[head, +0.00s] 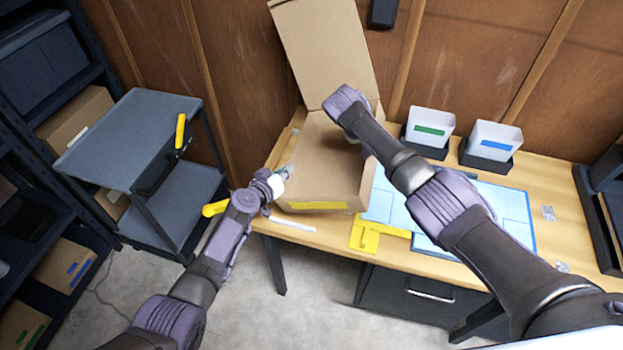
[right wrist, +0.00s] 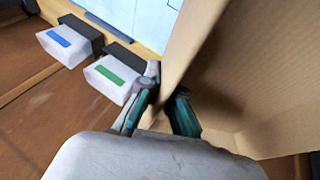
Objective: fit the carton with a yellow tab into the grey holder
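The carton (head: 328,165) is an open brown cardboard box with its lid flap raised. A yellow tab (head: 315,206) is on its near lower face. It is at the left end of the table. My left gripper (head: 283,172) is at the carton's left wall and appears shut on it; its fingertips are small here. My right gripper (right wrist: 160,108) has a finger on either side of a carton wall (right wrist: 225,85) and appears shut on it. In the head view my right arm covers its fingertips and part of the carton. I cannot make out a grey holder for certain; the carton may hide it.
On the wooden table (head: 545,180) are blue panels (head: 515,205), a yellow bracket (head: 365,237) and white bins with green (head: 432,122) and blue (head: 493,136) labels in dark trays. A grey trolley (head: 130,135) stands left. Open floor (head: 320,310) lies in front.

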